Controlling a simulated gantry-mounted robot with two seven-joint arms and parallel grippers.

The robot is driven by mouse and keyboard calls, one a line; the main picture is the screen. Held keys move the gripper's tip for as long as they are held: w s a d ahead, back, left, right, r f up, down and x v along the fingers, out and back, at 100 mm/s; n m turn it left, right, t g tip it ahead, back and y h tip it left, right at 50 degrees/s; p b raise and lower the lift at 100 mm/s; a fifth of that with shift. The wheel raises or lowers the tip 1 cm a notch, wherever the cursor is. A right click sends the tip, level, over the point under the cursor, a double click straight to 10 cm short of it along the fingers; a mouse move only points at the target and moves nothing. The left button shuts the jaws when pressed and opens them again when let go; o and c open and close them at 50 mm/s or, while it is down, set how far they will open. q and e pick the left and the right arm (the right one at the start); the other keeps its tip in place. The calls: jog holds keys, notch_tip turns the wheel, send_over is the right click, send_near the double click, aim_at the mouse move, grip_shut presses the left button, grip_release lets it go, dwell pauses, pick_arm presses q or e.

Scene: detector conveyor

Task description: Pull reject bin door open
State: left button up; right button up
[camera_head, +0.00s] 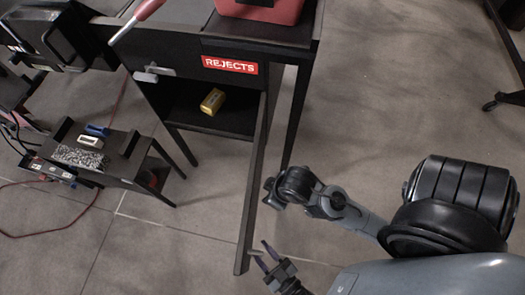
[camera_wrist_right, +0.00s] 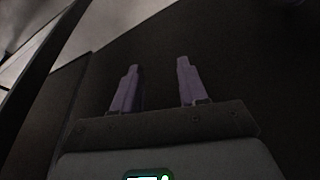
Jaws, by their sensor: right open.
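The dark reject bin (camera_head: 180,68) stands at the top under a red REJECTS label (camera_head: 230,64). Its front is uncovered, and a yellow box (camera_head: 212,101) shows inside. The dark door (camera_head: 257,180) stands swung out towards me, seen nearly edge-on.
A low stand (camera_head: 112,166) with small blocks is left of the bin. A red container (camera_head: 262,8) sits on top at the back. Cables lie on the floor at far left. Grey floor (camera_head: 380,90) is clear right of the bin.

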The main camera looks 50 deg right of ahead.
pick_arm(q)
jog(key=shift+s+a, duration=0.15)
jog(key=shift+a, duration=0.05)
jog(key=v, duration=1)
jog(key=shift+s+p, duration=0.3)
jog(key=shift+p, duration=0.05)
